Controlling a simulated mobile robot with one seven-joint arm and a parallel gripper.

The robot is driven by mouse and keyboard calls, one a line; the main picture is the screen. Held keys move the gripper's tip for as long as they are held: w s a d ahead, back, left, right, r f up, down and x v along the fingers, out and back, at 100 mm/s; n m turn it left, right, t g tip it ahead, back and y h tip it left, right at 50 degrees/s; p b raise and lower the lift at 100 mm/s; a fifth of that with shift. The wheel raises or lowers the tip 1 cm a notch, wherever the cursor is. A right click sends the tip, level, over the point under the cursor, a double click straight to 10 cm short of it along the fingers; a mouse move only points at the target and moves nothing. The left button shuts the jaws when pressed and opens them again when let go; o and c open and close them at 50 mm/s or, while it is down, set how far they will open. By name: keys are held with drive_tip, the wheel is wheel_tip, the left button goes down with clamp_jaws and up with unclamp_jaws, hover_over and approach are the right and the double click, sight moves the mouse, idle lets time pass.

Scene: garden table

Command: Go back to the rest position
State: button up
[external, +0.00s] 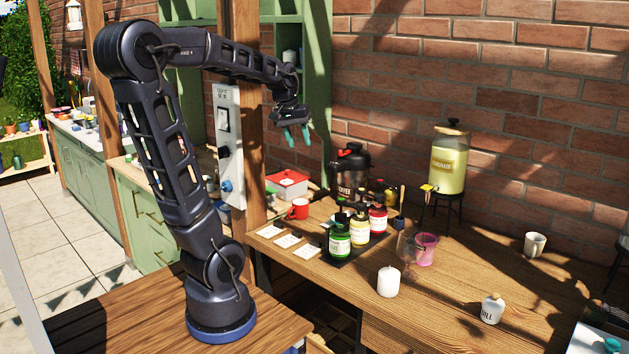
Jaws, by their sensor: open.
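My gripper (294,134) hangs in the air above the back left of the wooden table (455,306). Its two teal fingers point down and are apart, with nothing between them. My arm rises from its base at the lower left, bends at a high elbow and reaches right. The gripper is well above the table items and touches none of them.
Green, yellow and red bottles (340,238) stand on a dark tray. Nearby are a red mug (299,208), a coffee dispenser (350,172), a white candle (388,281), a pink cup (426,249) and a drink dispenser (449,160). A wooden post (246,120) stands close left of the gripper.

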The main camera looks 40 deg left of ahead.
drive_tip(key=s+d+f+m, duration=0.2)
drive_tip(key=s+d+m, duration=0.1)
drive_tip(key=s, duration=0.5)
drive_tip(key=s+d+f+m+t+y, duration=0.1)
drive_tip(key=s+d+f+m, duration=0.1)
drive_tip(key=s+d, duration=0.3)
drive_tip(key=s, duration=0.3)
drive_tip(key=shift+d+f+m+t, duration=0.2)
drive_tip(key=shift+m+t, duration=0.1)
drive_tip(key=shift+m, duration=0.1)
